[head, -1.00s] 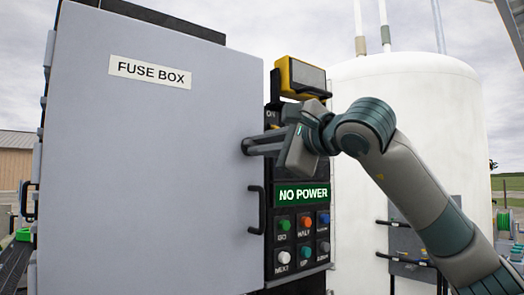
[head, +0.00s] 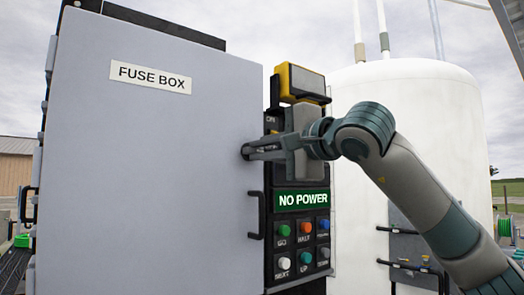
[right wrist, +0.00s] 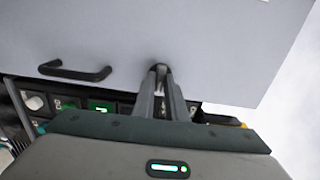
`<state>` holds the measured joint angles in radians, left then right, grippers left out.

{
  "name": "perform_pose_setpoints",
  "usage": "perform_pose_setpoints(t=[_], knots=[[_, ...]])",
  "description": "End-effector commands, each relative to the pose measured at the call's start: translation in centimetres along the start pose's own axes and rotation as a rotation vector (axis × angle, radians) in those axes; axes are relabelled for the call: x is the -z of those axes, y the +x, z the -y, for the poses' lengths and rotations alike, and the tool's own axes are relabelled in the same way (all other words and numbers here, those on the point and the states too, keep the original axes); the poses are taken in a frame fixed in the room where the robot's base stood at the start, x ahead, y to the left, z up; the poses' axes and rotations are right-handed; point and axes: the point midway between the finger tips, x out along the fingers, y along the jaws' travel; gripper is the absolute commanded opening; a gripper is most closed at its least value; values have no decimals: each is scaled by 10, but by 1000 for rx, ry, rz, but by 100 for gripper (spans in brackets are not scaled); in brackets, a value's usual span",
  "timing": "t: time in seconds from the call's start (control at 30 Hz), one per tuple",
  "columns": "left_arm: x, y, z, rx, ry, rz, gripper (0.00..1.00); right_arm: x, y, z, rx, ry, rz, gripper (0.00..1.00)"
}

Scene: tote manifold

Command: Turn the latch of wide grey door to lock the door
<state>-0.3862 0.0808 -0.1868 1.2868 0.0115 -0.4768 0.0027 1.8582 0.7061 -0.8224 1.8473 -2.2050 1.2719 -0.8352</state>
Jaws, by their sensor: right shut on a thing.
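The wide grey door (head: 150,150) labelled "FUSE BOX" covers most of the cabinet front in the head view and looks closed. My right gripper (head: 248,151) is at the right edge of the door, above the black door handle (head: 256,215). Its fingers are shut on the small dark latch (right wrist: 160,67), which is mostly hidden between the fingertips. In the right wrist view, the fingers reach up to the grey door (right wrist: 190,40). The exact angle of the latch cannot be told. My left gripper is not in view.
A black control panel (head: 303,240) with a "NO POWER" display and several coloured buttons is just right of the door, below my gripper. A yellow-framed box (head: 300,80) sits above it. A white tank (head: 420,110) stands behind my right arm.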

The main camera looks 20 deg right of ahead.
Motion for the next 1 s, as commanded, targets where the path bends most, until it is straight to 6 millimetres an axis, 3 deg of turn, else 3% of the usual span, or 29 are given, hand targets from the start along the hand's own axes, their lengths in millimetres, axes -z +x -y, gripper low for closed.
perform_pose_setpoints(t=[0.1,0.13,0.2,0.67,0.87,1.0], knots=[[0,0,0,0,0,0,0,0,0,-1,-2,-2,1,0],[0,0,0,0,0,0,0,0,0,-1,-2,-2,1,14],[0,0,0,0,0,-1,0,0,0,-1,-1,-1,1,30],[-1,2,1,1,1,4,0,0,-5,-1,1,0,0,30],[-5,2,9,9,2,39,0,0,-24,-2,1,-1,-1,30],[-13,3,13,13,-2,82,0,0,-48,-2,3,-1,-1,30]])
